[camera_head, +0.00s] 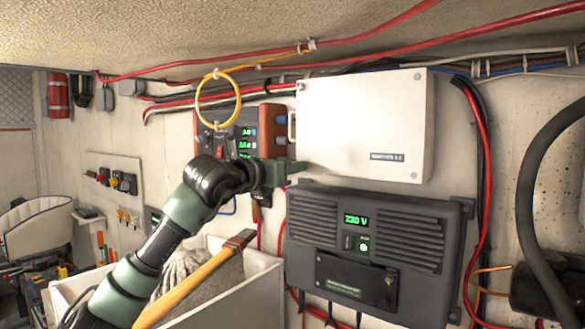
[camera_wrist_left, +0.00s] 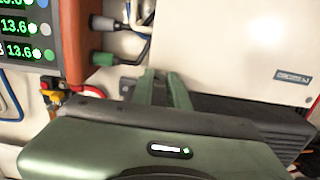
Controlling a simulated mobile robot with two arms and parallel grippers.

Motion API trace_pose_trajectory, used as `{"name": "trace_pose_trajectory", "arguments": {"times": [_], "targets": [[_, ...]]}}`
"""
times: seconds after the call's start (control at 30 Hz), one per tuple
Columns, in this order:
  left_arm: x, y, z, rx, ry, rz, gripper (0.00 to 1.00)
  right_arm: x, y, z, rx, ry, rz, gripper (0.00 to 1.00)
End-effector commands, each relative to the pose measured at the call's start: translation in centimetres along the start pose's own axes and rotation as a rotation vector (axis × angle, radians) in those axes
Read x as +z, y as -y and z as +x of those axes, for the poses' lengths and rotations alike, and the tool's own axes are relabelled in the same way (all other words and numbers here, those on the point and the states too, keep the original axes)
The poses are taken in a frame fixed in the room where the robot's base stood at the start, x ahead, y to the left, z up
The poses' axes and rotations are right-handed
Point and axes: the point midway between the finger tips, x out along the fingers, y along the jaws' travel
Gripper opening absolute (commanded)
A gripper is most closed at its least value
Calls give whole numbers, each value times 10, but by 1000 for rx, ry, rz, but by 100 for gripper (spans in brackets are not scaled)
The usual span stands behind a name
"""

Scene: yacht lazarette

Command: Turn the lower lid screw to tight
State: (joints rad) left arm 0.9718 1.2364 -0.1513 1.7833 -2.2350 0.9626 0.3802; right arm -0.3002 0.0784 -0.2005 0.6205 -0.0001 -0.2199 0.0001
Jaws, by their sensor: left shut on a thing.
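The white box lid (camera_head: 365,125) is mounted on the wall, with small screws at its corners. A screw shows at its upper left (camera_head: 301,86), and another at its lower right (camera_head: 414,175). My left gripper (camera_head: 298,166) is at the lid's lower left corner, shut on what seems to be the lower lid screw there. The fingers hide that screw. In the left wrist view, the green fingers (camera_wrist_left: 162,74) reach to the white lid's (camera_wrist_left: 230,45) lower left edge, close together; the screw is not visible between them. My right gripper is not in view.
A dark inverter (camera_head: 370,250) reading 230 V is right below the lid. A brown-sided display panel (camera_head: 270,130) and cable plugs (camera_wrist_left: 102,58) are close on the left. A yellow ring (camera_head: 218,100) hangs above my arm. A bin (camera_head: 262,290) with a wooden-handled tool (camera_head: 195,278) stands below.

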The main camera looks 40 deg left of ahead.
Motion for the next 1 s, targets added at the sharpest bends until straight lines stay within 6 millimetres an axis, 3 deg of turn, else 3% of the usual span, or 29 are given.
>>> {"name": "trace_pose_trajectory", "arguments": {"times": [1.0], "targets": [[1, -1, 0, 1, 0, 960, 0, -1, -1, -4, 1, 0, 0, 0]]}}
